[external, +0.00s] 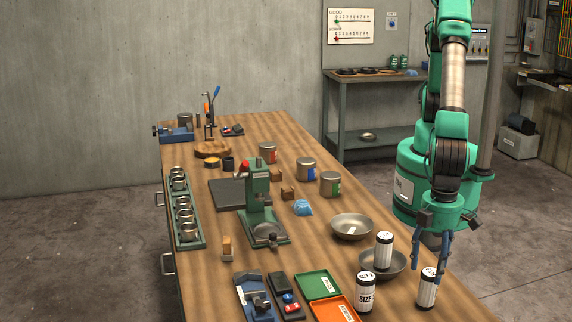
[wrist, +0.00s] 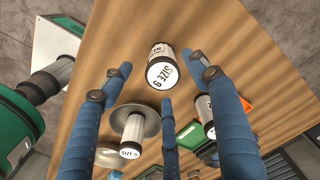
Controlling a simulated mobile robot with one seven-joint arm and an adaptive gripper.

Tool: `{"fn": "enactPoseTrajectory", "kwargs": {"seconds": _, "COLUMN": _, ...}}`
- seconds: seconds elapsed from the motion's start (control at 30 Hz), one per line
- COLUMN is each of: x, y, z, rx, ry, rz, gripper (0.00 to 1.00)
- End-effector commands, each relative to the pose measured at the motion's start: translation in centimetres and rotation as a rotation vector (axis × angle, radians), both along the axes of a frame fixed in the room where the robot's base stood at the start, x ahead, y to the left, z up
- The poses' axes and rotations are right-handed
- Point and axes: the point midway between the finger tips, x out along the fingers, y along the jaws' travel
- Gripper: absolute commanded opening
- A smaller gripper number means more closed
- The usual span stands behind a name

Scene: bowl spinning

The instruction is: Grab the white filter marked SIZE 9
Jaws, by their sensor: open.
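The white filter marked SIZE 9 (wrist: 160,57) stands in the wrist view between the tips of my blue fingers, its labelled end facing the camera. In the external view, the filter below my gripper (external: 427,289) appears to be the same one, upright near the table's right edge. My gripper (external: 433,262) is open and points down; one finger overlaps this filter, and I cannot tell whether it touches. A second filter (external: 384,250) stands in a metal bowl; its end shows in the wrist view (wrist: 130,152). A third filter (external: 366,292), marked SIZE, stands left of my gripper.
The metal bowl (external: 391,270) is close left of my gripper, with another bowl (external: 351,222) behind it. Green (external: 312,283) and orange (external: 330,312) trays lie at the front. Bare wood (wrist: 228,45) surrounds the SIZE 9 filter on the far side.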

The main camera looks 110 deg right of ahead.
Motion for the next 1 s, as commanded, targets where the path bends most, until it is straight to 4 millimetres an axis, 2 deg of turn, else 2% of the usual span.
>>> {"fn": "enactPoseTrajectory", "kwargs": {"seconds": 0.47, "x": 0.0, "y": 0.0, "z": -0.5, "rx": 0.0, "ry": 0.0, "rz": 0.0, "gripper": 0.6}}
{"fn": "enactPoseTrajectory", "kwargs": {"seconds": 0.83, "x": 0.2, "y": 0.3, "z": -4.4, "rx": -0.002, "ry": 0.001, "rz": 0.0, "gripper": 0.6}}
{"fn": "enactPoseTrajectory", "kwargs": {"seconds": 1.0, "x": 0.3, "y": 0.3, "z": -5.3, "rx": 0.001, "ry": 0.0, "rz": 0.0, "gripper": 0.6}}
